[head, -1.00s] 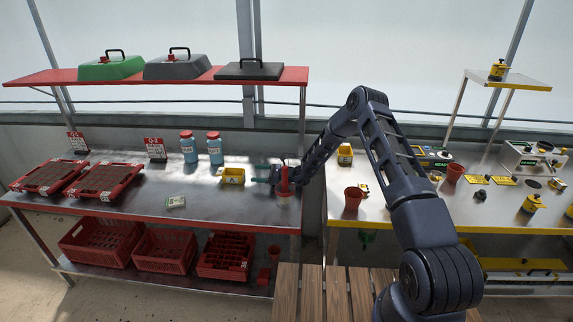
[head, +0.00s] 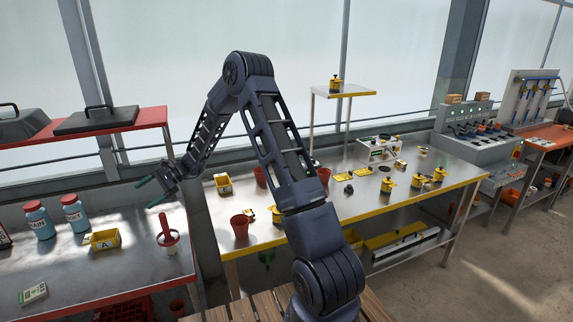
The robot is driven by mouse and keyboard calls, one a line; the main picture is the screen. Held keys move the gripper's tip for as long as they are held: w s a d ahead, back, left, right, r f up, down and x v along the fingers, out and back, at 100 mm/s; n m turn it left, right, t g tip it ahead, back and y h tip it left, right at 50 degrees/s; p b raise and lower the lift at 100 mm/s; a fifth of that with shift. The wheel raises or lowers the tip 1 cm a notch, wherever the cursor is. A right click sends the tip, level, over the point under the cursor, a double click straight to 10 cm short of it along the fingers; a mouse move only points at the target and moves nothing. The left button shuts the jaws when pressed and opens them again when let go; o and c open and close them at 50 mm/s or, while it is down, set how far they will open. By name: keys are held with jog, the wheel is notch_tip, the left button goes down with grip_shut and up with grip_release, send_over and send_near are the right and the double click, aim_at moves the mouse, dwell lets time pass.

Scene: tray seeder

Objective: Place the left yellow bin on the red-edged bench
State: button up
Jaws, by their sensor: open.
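A yellow bin (head: 105,239) marked "A" stands upright on the red-edged bench (head: 75,272), between the blue jars and a red-handled tool. Another yellow bin (head: 223,184) stands at the back left of the yellow-edged bench (head: 320,205). My gripper (head: 147,195) is open, with its two greenish fingers apart and nothing between them. It appears raised above the right end of the red-edged bench, up and to the right of the "A" bin in the picture, and is clear of both bins.
A red shelf (head: 145,119) overhangs the back. A red pot (head: 240,225) stands on the yellow-edged bench. A gap separates the benches.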

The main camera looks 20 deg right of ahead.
jog(key=s+d+r+n+t+h, duration=0.2)
jog(key=s+d+r+n+h, duration=0.15)
jog(key=s+d+r, duration=0.65)
jog(key=s+d+r+n+t+h, duration=0.1)
jog(key=s+d+r+n+h, duration=0.25)
jog(key=s+d+r, duration=0.65)
jog(key=s+d+r+n+t+h, duration=0.2)
jog(key=s+d+t+h, duration=0.3)
jog(key=s+d, duration=1.2)
jog(key=d+h, duration=0.1)
jog(key=d, duration=0.3)
jog(key=shift+s+d+n+h, duration=0.3)
jog(key=shift+s+n, duration=0.05)
jog(key=shift+n, duration=0.05)
